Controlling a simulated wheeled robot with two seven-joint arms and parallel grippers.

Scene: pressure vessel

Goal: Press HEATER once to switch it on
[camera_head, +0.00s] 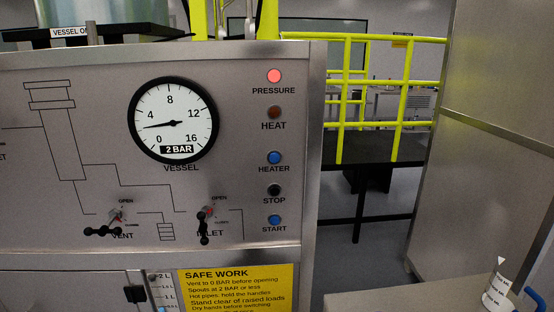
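The blue HEATER button (274,157) is on the right side of the grey control panel (100,160), with its label below it. Above it the HEAT lamp (274,112) is dark red and looks unlit. The PRESSURE lamp (274,76) at the top glows bright red. The black STOP button (274,190) and the blue START button (274,220) are below HEATER. Neither of my grippers shows in the head view.
The VENT handle (103,231) lies sideways and the INLET handle (204,228) points down, both low on the panel. A yellow SAFE WORK sign (237,290) is below. Yellow railings (405,85) stand behind. A white labelled container (496,291) stands at lower right.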

